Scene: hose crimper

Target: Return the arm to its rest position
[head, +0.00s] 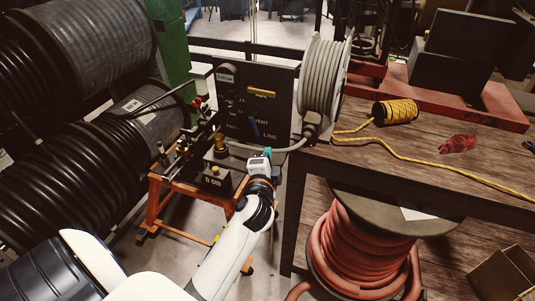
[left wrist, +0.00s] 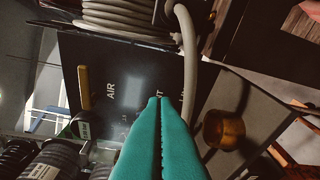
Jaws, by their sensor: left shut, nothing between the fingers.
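My left arm reaches in from the bottom of the head view. Its gripper (head: 267,153) is in front of the black valve panel (head: 283,88), near the grey hose. In the left wrist view the teal fingers (left wrist: 160,99) are pressed together with nothing between them, pointing at the panel. In the left wrist view the yellow lever (left wrist: 84,88) is clear of the fingers. The fingers cover part of the lettering there. My right gripper does not show.
A brass fitting (head: 220,143) stands on the bench left of my gripper. A grey hose reel (head: 324,82) stands right of the panel. A wooden table (head: 400,150) holds a yellow cord spool (head: 396,111). Large black hose reels (head: 75,180) fill the left; a red hose reel (head: 365,245) stands below.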

